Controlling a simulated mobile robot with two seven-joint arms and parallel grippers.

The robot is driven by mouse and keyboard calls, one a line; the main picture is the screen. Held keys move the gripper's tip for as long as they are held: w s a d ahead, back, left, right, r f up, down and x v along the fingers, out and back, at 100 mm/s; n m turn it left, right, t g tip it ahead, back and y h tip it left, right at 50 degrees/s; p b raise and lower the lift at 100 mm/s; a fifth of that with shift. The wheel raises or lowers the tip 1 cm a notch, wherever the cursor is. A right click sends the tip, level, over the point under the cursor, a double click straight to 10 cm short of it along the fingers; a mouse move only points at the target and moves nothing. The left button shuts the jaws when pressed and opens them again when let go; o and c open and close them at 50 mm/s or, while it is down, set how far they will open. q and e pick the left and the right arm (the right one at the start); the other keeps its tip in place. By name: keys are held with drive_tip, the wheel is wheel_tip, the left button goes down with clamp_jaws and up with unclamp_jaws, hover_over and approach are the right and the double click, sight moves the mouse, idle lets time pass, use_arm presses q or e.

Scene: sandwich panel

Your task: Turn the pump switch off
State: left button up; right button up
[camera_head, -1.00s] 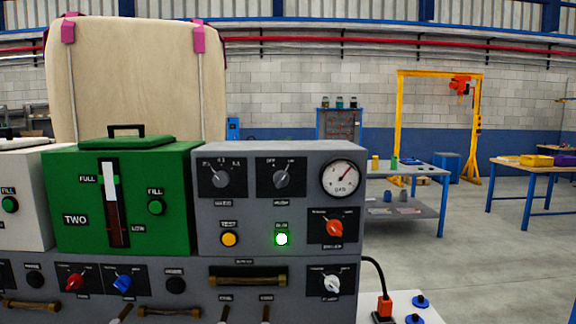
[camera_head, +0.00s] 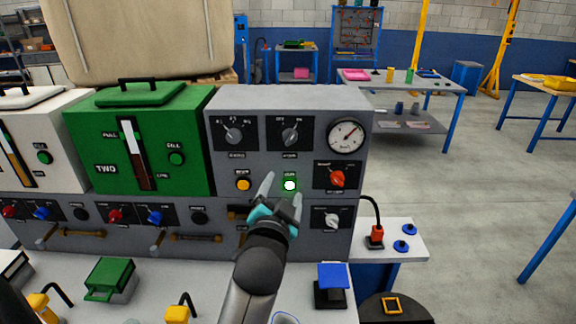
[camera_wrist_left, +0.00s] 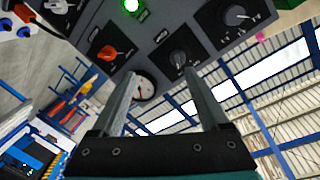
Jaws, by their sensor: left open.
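The pump switch (camera_head: 290,136) is a grey knob on a black plate with OFF and ON marks, at the top middle of the grey panel (camera_head: 262,160). Its pointer leans up and right, toward the ON side. It also shows in the left wrist view as a grey knob (camera_wrist_left: 178,60) beyond the fingers. A green lamp (camera_head: 290,185) below it is lit. My left gripper (camera_head: 283,180) is open and empty, in front of the panel below the switch, by the lamp in the head view. I see no contact with the knob. My right gripper is out of view.
Left of the switch is another grey knob (camera_head: 234,134); to its right are a gauge (camera_head: 346,136) and an orange knob (camera_head: 337,179). A yellow button (camera_head: 243,184) sits below. The green tank (camera_head: 140,145) stands left. A blue-topped block (camera_head: 333,276) is on the bench.

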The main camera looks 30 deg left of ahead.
sight(288, 141)
use_arm(q)
drive_tip(key=shift+t+y, duration=0.3)
drive_tip(key=shift+y, duration=0.1)
drive_tip(key=r+x, duration=0.1)
drive_tip(key=x, duration=0.4)
drive_tip(key=r+x, duration=0.1)
drive_tip(key=x, duration=0.4)
drive_tip(key=r+p+x, duration=0.1)
drive_tip(key=x, duration=0.5)
drive_tip(key=shift+s+a+r, duration=0.15)
drive_tip(key=shift+s+a, duration=0.05)
drive_tip(key=shift+a, duration=0.15)
drive_tip(key=shift+c, duration=0.3)
clamp_jaws()
